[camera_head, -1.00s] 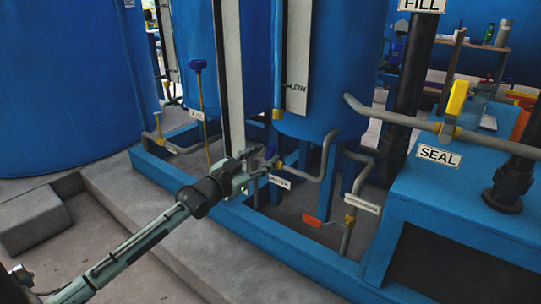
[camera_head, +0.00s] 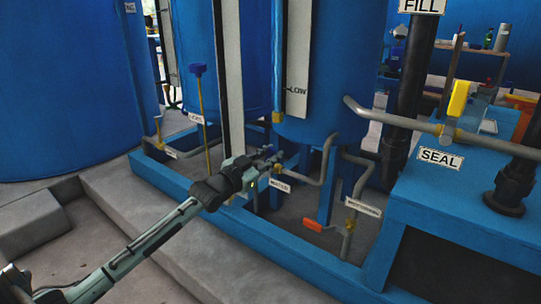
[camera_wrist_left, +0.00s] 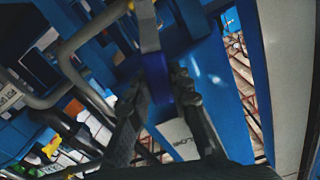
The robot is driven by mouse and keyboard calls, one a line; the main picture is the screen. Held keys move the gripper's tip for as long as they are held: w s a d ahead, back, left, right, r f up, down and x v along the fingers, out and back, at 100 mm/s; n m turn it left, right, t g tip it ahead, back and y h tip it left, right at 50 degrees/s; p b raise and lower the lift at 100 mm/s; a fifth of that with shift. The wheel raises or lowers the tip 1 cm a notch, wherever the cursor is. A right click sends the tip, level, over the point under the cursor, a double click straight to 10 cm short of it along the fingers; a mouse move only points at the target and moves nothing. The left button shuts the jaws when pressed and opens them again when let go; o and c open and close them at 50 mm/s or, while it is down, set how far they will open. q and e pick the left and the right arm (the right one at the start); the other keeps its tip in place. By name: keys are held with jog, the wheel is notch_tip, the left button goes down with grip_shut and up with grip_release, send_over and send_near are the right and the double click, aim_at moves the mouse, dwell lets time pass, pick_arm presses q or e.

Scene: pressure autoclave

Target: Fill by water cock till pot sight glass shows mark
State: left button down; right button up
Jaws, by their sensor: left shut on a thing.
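The blue pot (camera_head: 335,70) stands right of centre, with a white scale strip (camera_head: 298,60) marked LOW and a thin sight tube (camera_head: 277,60) on its side. I cannot make out a water level. Below it, the water cock's label (camera_head: 281,184) hangs by a grey pipe. My left gripper (camera_head: 272,161) is at the cock. In the left wrist view the fingers (camera_wrist_left: 162,98) are shut on the cock's blue handle (camera_wrist_left: 187,97); the fingers hide much of it. My right gripper is not in view.
A yellow-handled valve (camera_head: 458,98) is on the SEAL pipe at right. An orange-handled drain valve (camera_head: 312,224) sits low on the right. A tall blue-topped rod (camera_head: 197,69) stands left. A pale post (camera_head: 229,80) rises behind my wrist. A blue frame rail (camera_head: 285,240) runs below.

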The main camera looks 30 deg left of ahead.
pick_arm(q)
jog(key=shift+a+r+n+p, duration=0.3)
jog(key=shift+a+n+p, duration=0.1)
jog(key=shift+p, duration=0.35)
jog(key=shift+a+n, duration=0.2)
jog(key=shift+n, duration=0.1)
jog(key=shift+f, duration=0.2)
jog(key=c, duration=1.4)
grip_release()
jog(key=shift+o, duration=0.2)
jog(key=s, duration=1.2)
jog(key=shift+a, duration=0.45)
jog(key=shift+w, duration=0.1)
